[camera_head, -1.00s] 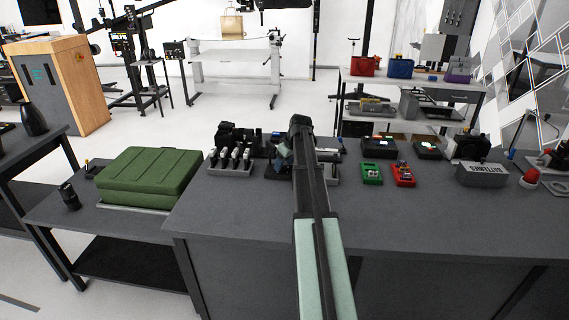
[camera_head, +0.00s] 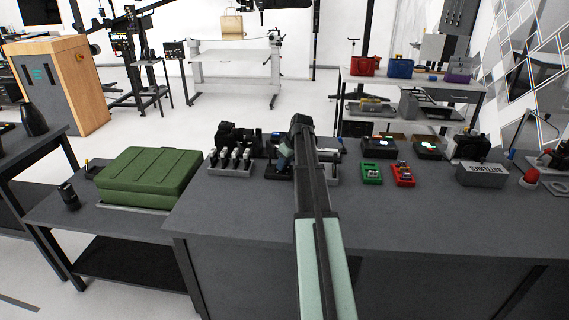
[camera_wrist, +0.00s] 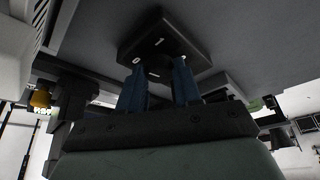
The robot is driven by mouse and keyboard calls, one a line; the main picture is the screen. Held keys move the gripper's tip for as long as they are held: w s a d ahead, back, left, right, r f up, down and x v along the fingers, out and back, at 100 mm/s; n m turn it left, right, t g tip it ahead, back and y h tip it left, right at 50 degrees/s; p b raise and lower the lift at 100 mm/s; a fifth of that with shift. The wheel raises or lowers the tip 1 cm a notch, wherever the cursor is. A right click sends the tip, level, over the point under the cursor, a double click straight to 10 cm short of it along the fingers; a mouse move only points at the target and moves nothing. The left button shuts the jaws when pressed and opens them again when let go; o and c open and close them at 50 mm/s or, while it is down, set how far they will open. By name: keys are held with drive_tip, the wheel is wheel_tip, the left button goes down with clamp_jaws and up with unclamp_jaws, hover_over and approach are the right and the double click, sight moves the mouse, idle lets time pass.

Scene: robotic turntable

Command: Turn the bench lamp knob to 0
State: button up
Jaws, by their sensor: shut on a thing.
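The bench lamp knob (camera_wrist: 158,73) shows in the wrist view as a dark round part on a square dark base (camera_wrist: 163,42). The base bears white marks, with a "1" at its far side and a "0" at its right; another mark is partly hidden at the left. My gripper (camera_wrist: 160,84) has its two blue fingers on either side of the knob and is shut on it. Where the knob's pointer stands is hidden. In the head view my gripper (camera_head: 284,158) is beside the arm, over the dark base on the bench, and the knob is hidden.
On the grey bench (camera_head: 245,215), a rack of several handles (camera_head: 230,162) stands left of my gripper. A green box (camera_head: 371,173) and a red box (camera_head: 403,174) are to the right. A green case (camera_head: 150,178) lies on the lower left table. The bench front is clear.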

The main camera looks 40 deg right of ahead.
drive_tip(key=n, duration=0.1)
drive_tip(key=n+y, duration=0.1)
drive_tip(key=n, duration=0.1)
drive_tip(key=shift+w+d+n+g, duration=0.1)
drive_tip(key=shift+d+n+g, duration=0.1)
drive_tip(key=shift+n+g, duration=0.1)
drive_tip(key=shift+n+g+y, duration=0.3)
drive_tip(key=shift+n+y, duration=0.4)
drive_tip(key=shift+n, duration=0.8)
drive_tip(key=o, duration=1)
drive_tip(key=shift+o, duration=0.2)
drive_tip(key=v, duration=1.4)
drive_tip(key=shift+w, duration=0.2)
